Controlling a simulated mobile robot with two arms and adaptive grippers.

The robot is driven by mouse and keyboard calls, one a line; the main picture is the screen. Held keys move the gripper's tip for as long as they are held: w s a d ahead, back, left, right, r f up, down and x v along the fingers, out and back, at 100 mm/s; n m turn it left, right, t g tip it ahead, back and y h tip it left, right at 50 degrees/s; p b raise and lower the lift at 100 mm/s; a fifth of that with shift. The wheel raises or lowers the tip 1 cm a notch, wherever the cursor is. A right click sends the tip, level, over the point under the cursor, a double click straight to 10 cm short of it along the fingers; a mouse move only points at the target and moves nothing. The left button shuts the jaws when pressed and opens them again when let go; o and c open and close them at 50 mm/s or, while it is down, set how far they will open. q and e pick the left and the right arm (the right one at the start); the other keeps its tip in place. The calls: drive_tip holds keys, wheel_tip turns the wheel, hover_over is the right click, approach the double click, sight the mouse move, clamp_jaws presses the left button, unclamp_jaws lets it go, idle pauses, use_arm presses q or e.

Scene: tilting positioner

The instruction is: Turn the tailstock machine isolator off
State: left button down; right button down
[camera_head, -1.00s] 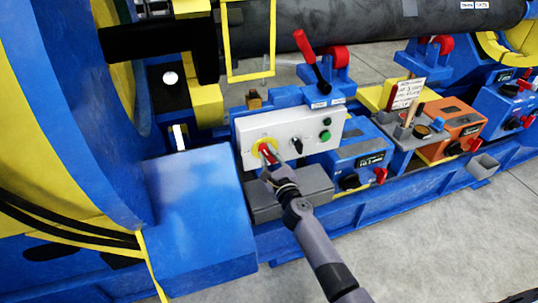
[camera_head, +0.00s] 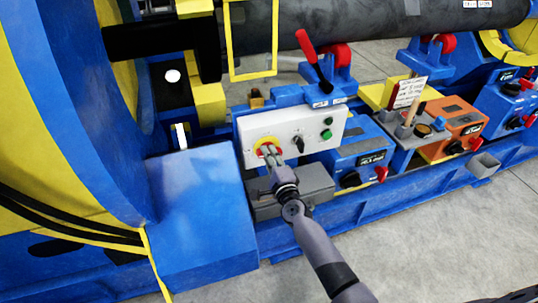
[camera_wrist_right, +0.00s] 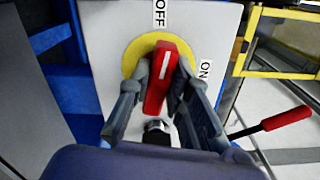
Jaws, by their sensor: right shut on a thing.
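The machine isolator is a red rotary handle on a yellow disc (camera_wrist_right: 132,58), set in a white panel (camera_head: 300,130). In the right wrist view the red handle (camera_wrist_right: 161,75) has a white mark and points up towards the OFF label (camera_wrist_right: 160,12), slightly tilted to the right. The ON label (camera_wrist_right: 204,70) is to the right. My right gripper (camera_wrist_right: 158,92) has its fingers on both sides of the handle and is shut on it. In the head view my right gripper (camera_head: 270,155) reaches the handle from below and partly covers it. My left gripper is not in view.
The panel also has a black selector switch (camera_head: 299,142) and green buttons (camera_head: 326,134). A red-handled lever (camera_head: 312,60) stands above it. A grey box (camera_head: 310,184) sits under the panel. A large blue and yellow wheel (camera_head: 60,110) is at left; floor at lower right is clear.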

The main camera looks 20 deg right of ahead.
drive_tip(key=shift+f+n, duration=0.2)
drive_tip(key=shift+n, duration=0.9)
drive_tip(key=c, duration=1.5)
unclamp_jaws()
drive_tip(key=shift+s, duration=0.1)
drive_tip(key=s, duration=1.2)
drive_tip(key=shift+d, duration=0.15)
